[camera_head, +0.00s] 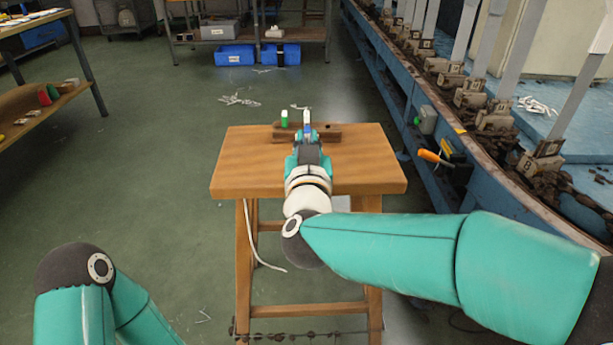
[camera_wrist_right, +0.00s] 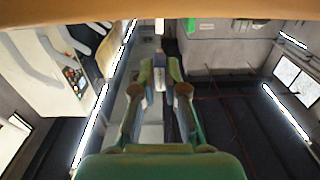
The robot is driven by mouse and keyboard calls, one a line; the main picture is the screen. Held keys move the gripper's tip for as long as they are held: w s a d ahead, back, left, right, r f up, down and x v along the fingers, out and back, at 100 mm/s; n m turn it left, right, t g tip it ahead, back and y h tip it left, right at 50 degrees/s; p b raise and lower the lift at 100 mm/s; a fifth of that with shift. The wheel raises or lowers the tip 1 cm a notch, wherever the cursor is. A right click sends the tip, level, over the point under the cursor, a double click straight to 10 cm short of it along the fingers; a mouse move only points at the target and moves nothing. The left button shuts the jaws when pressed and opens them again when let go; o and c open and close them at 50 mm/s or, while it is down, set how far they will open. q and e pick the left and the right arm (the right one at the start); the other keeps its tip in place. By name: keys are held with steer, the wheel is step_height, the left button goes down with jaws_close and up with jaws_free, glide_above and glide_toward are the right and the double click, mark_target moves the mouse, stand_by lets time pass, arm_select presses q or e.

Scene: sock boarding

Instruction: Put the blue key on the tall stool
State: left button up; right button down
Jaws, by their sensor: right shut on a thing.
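The tall wooden stool (camera_head: 240,172) stands in the middle of the head view. A dark brown wooden block (camera_head: 328,131) lies toward the back of its top. My right gripper (camera_head: 307,136) reaches over the stool top, its fingers at the block. A small blue and white piece, which looks like the blue key (camera_head: 307,122), shows upright at the fingertips. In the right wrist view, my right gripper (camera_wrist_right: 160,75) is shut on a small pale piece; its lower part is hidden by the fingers. I cannot tell whether the key touches the block. My left gripper is out of view.
A green and white piece (camera_head: 284,118) stands at the block's left end. A blue machine frame (camera_head: 425,140) runs along the right side, with an orange-handled tool (camera_head: 434,158) on it. A bench (camera_head: 52,20) is at the far left. The stool top's left and right sides are clear.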

steer(key=shift+f+b, duration=1.15)
steer(key=shift+f, duration=1.25)
steer(key=shift+f, duration=0.2)
steer(key=c, duration=1.2)
jaws_free()
steer(key=shift+r, duration=0.15)
